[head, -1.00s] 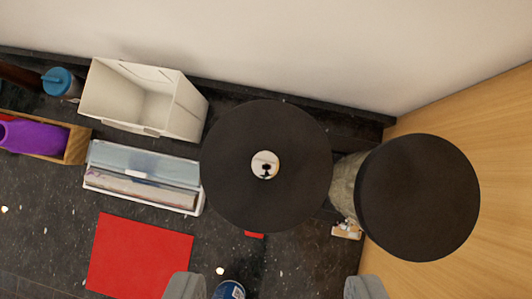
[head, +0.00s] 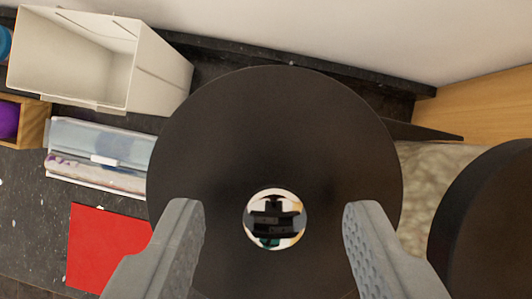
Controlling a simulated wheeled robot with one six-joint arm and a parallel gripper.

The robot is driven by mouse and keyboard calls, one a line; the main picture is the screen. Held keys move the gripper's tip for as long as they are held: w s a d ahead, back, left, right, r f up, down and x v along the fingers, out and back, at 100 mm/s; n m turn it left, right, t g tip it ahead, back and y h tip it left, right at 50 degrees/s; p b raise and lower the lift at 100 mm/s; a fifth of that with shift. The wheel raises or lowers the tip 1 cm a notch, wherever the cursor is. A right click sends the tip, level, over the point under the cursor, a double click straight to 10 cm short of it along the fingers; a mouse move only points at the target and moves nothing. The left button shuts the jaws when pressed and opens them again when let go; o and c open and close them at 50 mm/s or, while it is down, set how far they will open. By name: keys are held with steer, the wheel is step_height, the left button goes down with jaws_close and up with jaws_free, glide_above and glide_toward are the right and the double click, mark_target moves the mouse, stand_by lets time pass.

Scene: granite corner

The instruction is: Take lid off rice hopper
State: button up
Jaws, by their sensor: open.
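A large round black lid (head: 270,120) fills the middle of the head view, with a shiny round metal knob (head: 274,218) at its centre. The lid hides whatever is beneath it. My gripper (head: 274,222) is open, with one grey finger on each side of the knob and clear gaps between. The fingers appear over the lid; I cannot tell their exact height above it. A second black round lid (head: 490,225) is partly in view at the right, on a pale, mottled container (head: 428,185). I cannot tell from the picture which one is the rice hopper.
A white open bin (head: 155,75) stands at the upper left against the wall. Below it are a clear-topped box (head: 100,150), a red square (head: 105,245) and a wooden tray (head: 32,125) with something purple. A wooden panel (head: 490,105) bounds the right side.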

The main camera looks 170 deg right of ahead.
steer(key=shift+w+f, duration=0.2)
steer(key=shift+f, duration=0.35)
jaws_close()
steer(key=shift+r, duration=0.15)
